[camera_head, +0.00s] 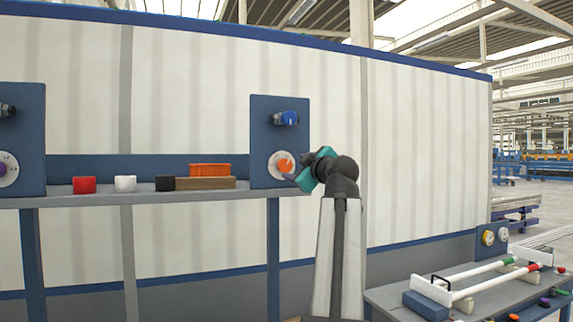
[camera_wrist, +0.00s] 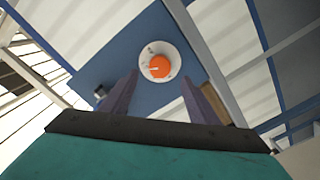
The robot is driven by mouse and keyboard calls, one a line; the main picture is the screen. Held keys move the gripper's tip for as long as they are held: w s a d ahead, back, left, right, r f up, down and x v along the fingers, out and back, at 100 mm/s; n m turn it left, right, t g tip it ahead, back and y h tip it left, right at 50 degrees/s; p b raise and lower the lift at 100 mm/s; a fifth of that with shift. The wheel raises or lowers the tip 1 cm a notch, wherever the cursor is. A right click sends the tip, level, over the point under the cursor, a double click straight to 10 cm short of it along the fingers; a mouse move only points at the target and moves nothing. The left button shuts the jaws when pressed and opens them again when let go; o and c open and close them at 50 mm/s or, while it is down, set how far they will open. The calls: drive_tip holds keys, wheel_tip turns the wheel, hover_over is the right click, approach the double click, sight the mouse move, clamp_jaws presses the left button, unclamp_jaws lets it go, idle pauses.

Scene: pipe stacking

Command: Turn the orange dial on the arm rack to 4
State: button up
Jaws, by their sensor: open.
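The orange dial (camera_head: 284,165) sits on a white round plate, low on the blue panel (camera_head: 262,140) at the right end of the wall shelf. In the wrist view the orange dial (camera_wrist: 159,66) shows on its white plate (camera_wrist: 172,52), with a pale pointer line on the knob. The plate's numbers are too small to read. My gripper (camera_head: 295,177) is just right of the dial in the head view. In the wrist view my gripper (camera_wrist: 160,85) is open, its two fingers apart and empty. The dial appears beyond the fingertips; whether they touch it I cannot tell.
A blue knob (camera_head: 285,118) juts from the panel above the dial. The shelf (camera_head: 130,198) holds red (camera_head: 84,185), white (camera_head: 125,184) and black (camera_head: 165,183) blocks, and an orange brick (camera_head: 210,170) on a wooden block (camera_head: 205,184). A pipe table (camera_head: 385,297) stands at lower right.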

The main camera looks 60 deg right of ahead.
sight(286, 166)
drive_tip(key=p+x, duration=0.2)
drive_tip(key=x, duration=0.5)
drive_tip(key=shift+d+r+p, duration=0.1)
drive_tip(key=shift+r+p, duration=0.05)
drive_tip(key=shift+p, duration=0.15)
drive_tip(key=shift+x, duration=0.75)
drive_tip(key=c, duration=1)
drive_tip(key=shift+f, duration=0.2)
drive_tip(key=shift+c, duration=0.2)
